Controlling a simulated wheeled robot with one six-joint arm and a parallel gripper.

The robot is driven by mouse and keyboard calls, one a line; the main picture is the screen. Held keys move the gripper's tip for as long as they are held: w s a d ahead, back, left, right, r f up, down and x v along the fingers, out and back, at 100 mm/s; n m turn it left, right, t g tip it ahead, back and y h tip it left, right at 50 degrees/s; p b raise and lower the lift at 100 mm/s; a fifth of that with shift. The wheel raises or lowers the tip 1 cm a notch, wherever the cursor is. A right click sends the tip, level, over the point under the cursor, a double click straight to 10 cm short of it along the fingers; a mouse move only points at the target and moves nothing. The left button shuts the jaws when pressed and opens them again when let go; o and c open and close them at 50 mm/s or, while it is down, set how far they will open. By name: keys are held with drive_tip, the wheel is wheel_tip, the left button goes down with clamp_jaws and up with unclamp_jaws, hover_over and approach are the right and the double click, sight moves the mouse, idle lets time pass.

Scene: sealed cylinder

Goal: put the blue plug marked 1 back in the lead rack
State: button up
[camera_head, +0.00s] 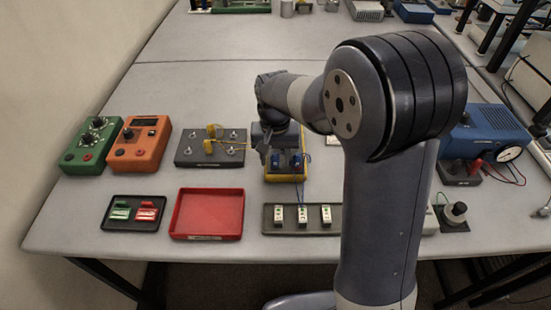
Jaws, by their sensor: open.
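My gripper (269,152) points down over a yellow-edged dark block (286,178) near the middle of the table. It is open, and its fingers are small and partly hidden here. Blue plugs (298,160) show at this block, close beside and below the fingers. A thin blue lead (298,193) runs from there toward the front. I cannot read any number on the plugs, so I cannot tell which is marked 1. No label shows which holder is the lead rack; the yellow-edged block may be it. I cannot tell whether the fingers touch a plug.
A dark board (191,161) with metal posts and yellow plugs lies left of my gripper. An empty red tray (208,222) and a dark tray (268,229) with white modules lie in front. Green (76,160) and orange (127,160) boxes stand left. My arm hides table at right.

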sight(275, 154)
drive_tip(key=shift+c, duration=0.4)
idle(0.4)
clamp_jaws()
idle(0.5)
drive_tip(key=shift+r+p, duration=2.55)
drive_tip(key=shift+r, duration=0.5)
